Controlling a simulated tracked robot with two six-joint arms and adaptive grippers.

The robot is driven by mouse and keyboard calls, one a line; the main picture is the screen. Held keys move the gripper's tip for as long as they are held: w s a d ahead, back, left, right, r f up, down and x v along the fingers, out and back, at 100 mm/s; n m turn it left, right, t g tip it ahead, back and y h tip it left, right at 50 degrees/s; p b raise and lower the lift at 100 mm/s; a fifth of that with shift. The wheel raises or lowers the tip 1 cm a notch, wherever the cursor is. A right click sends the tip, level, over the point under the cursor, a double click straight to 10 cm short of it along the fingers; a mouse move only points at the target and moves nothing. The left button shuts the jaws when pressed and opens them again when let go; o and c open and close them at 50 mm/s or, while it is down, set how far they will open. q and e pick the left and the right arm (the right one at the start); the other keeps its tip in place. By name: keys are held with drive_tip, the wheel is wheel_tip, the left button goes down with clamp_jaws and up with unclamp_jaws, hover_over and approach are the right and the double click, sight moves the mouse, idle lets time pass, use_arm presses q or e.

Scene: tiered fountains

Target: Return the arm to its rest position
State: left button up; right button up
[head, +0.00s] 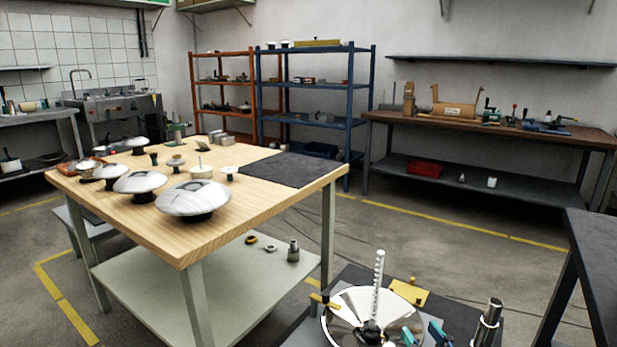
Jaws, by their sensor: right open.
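My right gripper (422,334) shows at the bottom edge, its teal-tipped fingers apart and nothing visible between them. It is close to the right rim of a shiny round dish (345,312), in front of or over it; I cannot tell if they touch. A white ridged post (378,285) stands upright from the dish's middle. The dish is on a dark-topped surface (352,276) and is cut off by the frame's bottom. Most of my right arm is out of frame. My left gripper does not show.
A wooden table (250,206) at left holds several domed metal pieces (194,197) and a dark mat (285,169). Beside the dish are a yellow block (409,291) and an upright metal cylinder (487,322). A dark bench (590,240) stands at right. The floor between is clear.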

drive_tip(key=s+a+f+m+g, duration=0.15)
drive_tip(key=f+g, duration=0.25)
drive_tip(key=f, duration=0.6)
drive_tip(key=s+a+f+m+g, duration=0.1)
drive_tip(key=s+a+f+g, duration=0.15)
drive_tip(key=f, duration=0.75)
drive_tip(key=s+a+f+m+g+b, duration=0.1)
drive_tip(key=s+a+f+g+b, duration=0.3)
drive_tip(key=s+f, duration=0.6)
drive_tip(key=s+a+f+m+g, duration=0.1)
drive_tip(key=s+f+g, duration=0.5)
drive_tip(key=s+f, duration=0.45)
wheel_tip(320, 180, up, 38)
drive_tip(key=w+p, duration=0.1)
drive_tip(key=p, duration=3.7)
